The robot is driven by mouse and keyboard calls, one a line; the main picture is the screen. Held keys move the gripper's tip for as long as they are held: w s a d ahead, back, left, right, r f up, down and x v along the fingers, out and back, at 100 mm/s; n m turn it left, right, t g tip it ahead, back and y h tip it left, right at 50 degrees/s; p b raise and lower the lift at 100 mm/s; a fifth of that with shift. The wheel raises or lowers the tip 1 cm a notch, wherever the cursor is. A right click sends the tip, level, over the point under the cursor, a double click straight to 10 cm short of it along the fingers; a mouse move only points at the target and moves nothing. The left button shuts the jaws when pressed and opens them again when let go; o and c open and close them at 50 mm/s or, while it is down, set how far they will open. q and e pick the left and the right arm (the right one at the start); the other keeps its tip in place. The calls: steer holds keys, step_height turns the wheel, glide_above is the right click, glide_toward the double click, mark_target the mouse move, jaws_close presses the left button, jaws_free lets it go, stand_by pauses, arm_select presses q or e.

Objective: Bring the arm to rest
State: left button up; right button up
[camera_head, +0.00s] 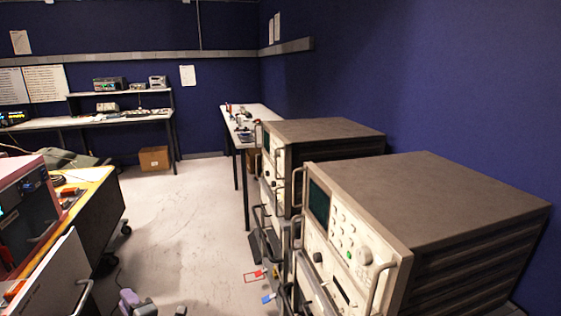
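My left gripper (150,306) shows only in part at the bottom edge, left of centre, as grey-purple and dark pieces over the pale floor (185,240). The frame cuts it off, so I cannot tell whether its fingers are apart or together. I see nothing held in the visible part. My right gripper is not in view.
Two rack instruments (430,205) (322,131) with front handles fill the right side. A workbench (95,182) with a pink-topped device (22,170) stands at left. Tables (100,121) (248,112) and a cardboard box (154,158) are at the back. The middle floor is open.

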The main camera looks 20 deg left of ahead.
arm_select(q)
steer(key=s+d+f+m+t+h+p, duration=0.1)
steer(key=d+f+m+t+h, duration=0.2)
steer(key=d+m+h, duration=0.45)
steer(key=s+d+f+m+t+h+p, duration=0.15)
steer(key=d+f+m+h, duration=0.3)
steer(key=d+m, duration=0.55)
steer(key=s+d+f+m+g+h+p, duration=0.1)
steer(key=s+d+f+m+g+h, duration=0.15)
steer(key=s+d+m, duration=0.6)
steer(key=s+d+f+m+g+h+p, duration=0.15)
steer(key=s+d+m+g+h, duration=0.35)
steer(key=s, duration=0.6)
step_height(320, 180, up, 37)
steer(key=s+d+n+y+p, duration=0.1)
steer(key=y+p, duration=0.1)
steer(key=p, duration=3.5)
steer(key=shift+d, duration=0.1)
